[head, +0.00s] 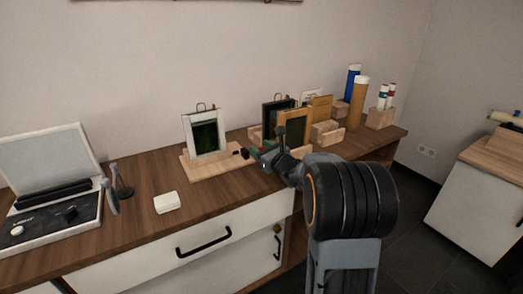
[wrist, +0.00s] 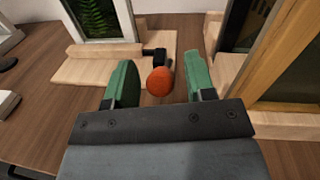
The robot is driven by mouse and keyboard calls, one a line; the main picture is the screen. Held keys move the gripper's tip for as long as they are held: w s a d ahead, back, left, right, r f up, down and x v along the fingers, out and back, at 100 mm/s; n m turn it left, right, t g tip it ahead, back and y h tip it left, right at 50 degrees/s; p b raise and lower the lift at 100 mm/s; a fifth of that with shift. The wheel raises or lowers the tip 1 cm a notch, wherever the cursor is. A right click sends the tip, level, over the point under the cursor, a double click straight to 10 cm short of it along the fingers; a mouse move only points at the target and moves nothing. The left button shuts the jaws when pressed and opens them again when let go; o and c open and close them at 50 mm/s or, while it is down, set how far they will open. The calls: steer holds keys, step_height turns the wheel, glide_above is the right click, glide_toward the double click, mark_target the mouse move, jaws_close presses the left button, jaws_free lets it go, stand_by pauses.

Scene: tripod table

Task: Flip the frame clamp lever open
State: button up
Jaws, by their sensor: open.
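The frame clamp is a small black block (wrist: 155,56) on the right end of a light wooden base (wrist: 85,70). Its lever ends in an orange-red ball knob (wrist: 160,81), which points toward the wrist camera. The clamp also shows as a dark spot in the head view (head: 244,153), beside a white picture frame (head: 205,133) standing on the base. My gripper (wrist: 159,68) is open, with a green finger on each side of the knob. A gap shows between the knob and each finger, narrower on the left. The lever's shaft is mostly hidden behind the knob.
Wooden-framed pictures (head: 294,125) in wooden holders stand close to the right of my gripper. Tubes (head: 359,101) stand farther right. A small white box (head: 167,202) and a black tool stand (head: 122,182) are to the left.

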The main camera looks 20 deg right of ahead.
steer(key=shift+c, duration=0.4)
jaws_close()
